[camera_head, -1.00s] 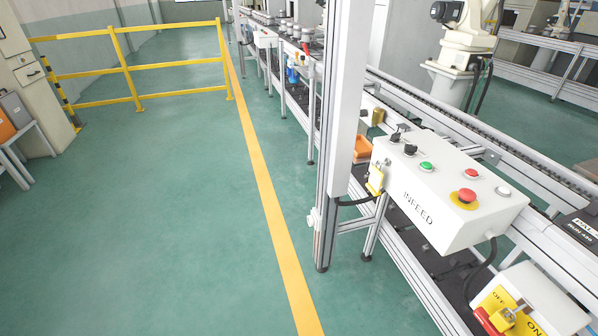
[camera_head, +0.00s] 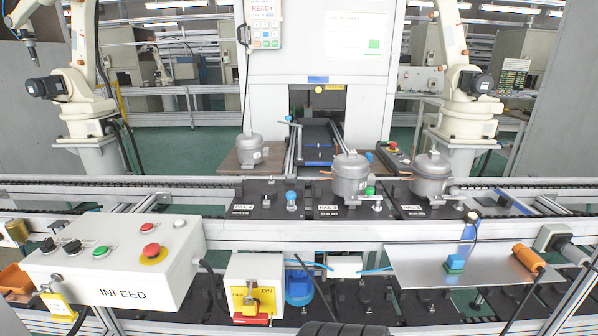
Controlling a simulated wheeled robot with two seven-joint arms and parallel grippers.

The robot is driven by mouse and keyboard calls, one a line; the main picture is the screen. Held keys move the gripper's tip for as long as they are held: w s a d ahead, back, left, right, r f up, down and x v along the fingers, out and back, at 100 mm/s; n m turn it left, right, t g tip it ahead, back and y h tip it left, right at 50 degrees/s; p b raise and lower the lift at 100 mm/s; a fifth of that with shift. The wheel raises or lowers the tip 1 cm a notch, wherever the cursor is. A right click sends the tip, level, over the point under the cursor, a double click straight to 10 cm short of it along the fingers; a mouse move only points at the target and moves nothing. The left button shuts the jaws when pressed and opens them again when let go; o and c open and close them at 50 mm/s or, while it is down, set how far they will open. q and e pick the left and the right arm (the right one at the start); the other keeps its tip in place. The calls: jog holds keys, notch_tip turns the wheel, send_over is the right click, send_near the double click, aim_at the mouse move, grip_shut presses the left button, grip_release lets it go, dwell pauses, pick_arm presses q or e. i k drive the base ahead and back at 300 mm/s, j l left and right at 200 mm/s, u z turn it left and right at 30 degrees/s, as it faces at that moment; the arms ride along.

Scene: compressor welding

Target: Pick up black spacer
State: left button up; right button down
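I cannot clearly single out a black spacer. Small dark pieces sit on the left black pallet (camera_head: 250,196) on the conveyor, beside a small blue-capped part (camera_head: 291,200), but they are too small to identify. Grey compressors stand on the middle pallet (camera_head: 350,176) and the right pallet (camera_head: 431,176). Neither of my grippers is in view.
The white INFEED control box (camera_head: 120,262) juts out at the front left.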

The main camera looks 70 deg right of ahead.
aim_at(505, 201)
jog(key=z, duration=3.8)
